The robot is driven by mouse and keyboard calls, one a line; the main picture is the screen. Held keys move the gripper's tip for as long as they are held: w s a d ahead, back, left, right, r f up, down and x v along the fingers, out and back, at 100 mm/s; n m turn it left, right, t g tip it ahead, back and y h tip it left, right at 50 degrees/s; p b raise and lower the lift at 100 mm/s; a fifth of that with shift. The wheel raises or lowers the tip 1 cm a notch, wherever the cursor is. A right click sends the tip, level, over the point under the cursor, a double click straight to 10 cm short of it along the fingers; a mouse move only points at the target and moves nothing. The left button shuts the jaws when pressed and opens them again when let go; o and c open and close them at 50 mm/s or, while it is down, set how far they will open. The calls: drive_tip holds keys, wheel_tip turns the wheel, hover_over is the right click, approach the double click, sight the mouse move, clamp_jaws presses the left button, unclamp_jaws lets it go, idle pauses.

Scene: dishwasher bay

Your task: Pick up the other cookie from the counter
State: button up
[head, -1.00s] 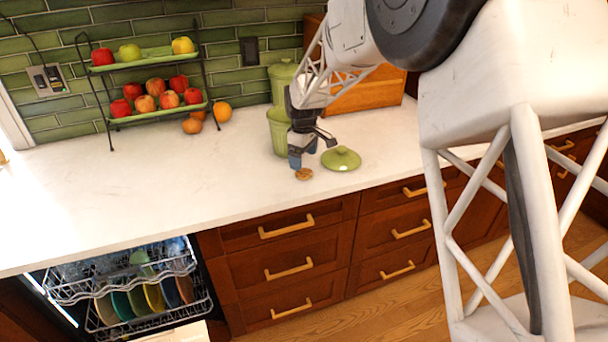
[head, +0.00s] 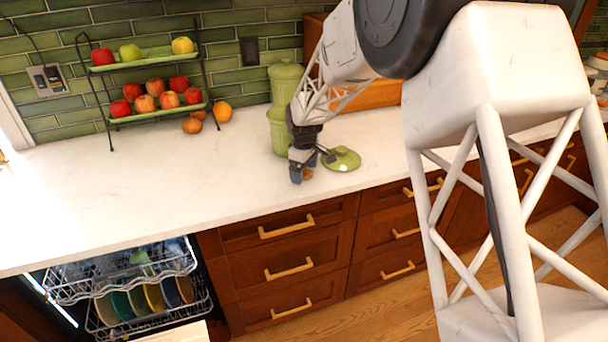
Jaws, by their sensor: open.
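The cookie (head: 308,174) is a small brown disc on the white counter (head: 180,180), near the front edge. My gripper (head: 302,177) is open and low over the counter at the cookie, with its blue-grey fingertips around or right beside it. The fingers partly hide the cookie, and I cannot tell whether they touch it. A green lid (head: 341,159) lies on the counter just right of my gripper. A green canister (head: 279,132) stands behind my gripper, partly covered by my arm.
A two-tier fruit stand (head: 158,112) stands at the back left, with oranges (head: 222,111) beside it. Another green canister (head: 285,80) and a wooden box (head: 368,97) are at the back. An open dishwasher rack (head: 150,300) is below left. The counter's left part is clear.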

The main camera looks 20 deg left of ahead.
sight(304, 172)
idle(0.3)
drive_tip(key=c, duration=0.7)
drive_tip(key=shift+r, duration=0.2)
drive_tip(key=shift+r, duration=0.55)
wheel_tip(304, 172, up, 2)
drive_tip(key=shift+r, duration=0.1)
drive_tip(key=s+d, duration=0.3)
drive_tip(key=s, duration=0.1)
drive_tip(key=s+d+r, duration=0.1)
drive_tip(key=s+d, duration=0.2)
drive_tip(key=s, duration=0.1)
drive_tip(key=s+d, duration=0.3)
drive_tip(key=s, duration=0.1)
drive_tip(key=shift+s+d+r, duration=0.15)
drive_tip(key=shift+s+d, duration=0.15)
drive_tip(key=shift+s, duration=0.1)
